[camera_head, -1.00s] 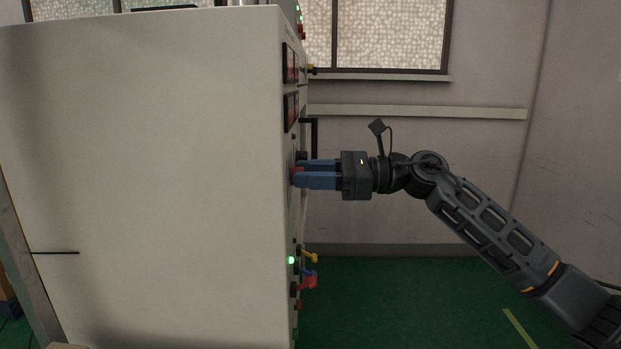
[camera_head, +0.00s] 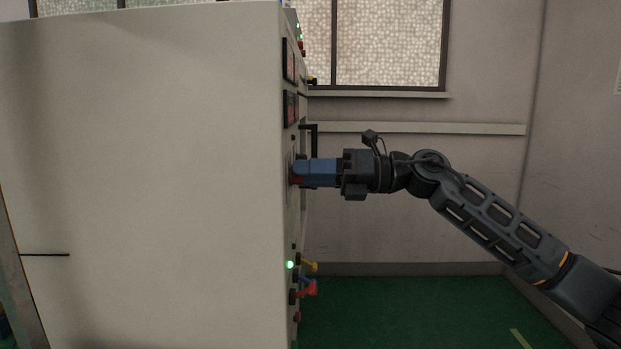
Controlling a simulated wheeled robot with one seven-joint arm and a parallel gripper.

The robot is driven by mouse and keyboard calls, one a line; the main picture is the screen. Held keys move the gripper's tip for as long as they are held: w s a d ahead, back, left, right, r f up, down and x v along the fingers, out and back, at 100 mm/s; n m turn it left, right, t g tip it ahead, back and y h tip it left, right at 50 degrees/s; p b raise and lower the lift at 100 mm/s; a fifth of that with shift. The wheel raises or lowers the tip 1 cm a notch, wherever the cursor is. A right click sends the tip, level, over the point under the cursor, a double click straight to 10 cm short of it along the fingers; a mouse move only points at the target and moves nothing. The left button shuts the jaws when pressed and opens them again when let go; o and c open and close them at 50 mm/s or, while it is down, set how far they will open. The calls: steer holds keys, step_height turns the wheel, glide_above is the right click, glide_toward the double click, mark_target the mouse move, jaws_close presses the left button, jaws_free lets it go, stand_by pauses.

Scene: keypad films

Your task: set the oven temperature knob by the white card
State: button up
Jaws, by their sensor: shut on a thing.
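The oven cabinet (camera_head: 150,170) fills the left side, seen almost edge-on, so its front panel (camera_head: 292,215) is a thin strip. My gripper (camera_head: 298,172) reaches in from the right with its blue fingers at the panel. No white card can be made out.
Two dark displays (camera_head: 289,61) sit above the knob, with a black handle (camera_head: 313,140) close by. Below are a green lamp (camera_head: 290,265), a yellow lever (camera_head: 308,265) and a red lever (camera_head: 307,288).

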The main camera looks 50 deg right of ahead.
steer(key=shift+d+f+m+p, duration=0.15)
steer(key=shift+m+p, duration=1.4)
steer(key=shift+m, duration=3.05)
steer(key=shift+a+f+m+p, duration=0.1)
steer(key=shift+m+p, duration=1.4)
steer(key=shift+m, duration=3.1)
steer(key=shift+f, duration=0.1)
steer(key=o, duration=1.1)
steer(key=shift+c, duration=0.2)
steer(key=b+v, duration=0.2)
steer(key=v, duration=0.5)
steer(key=shift+s+d, duration=0.25)
steer(key=shift+s, duration=0.05)
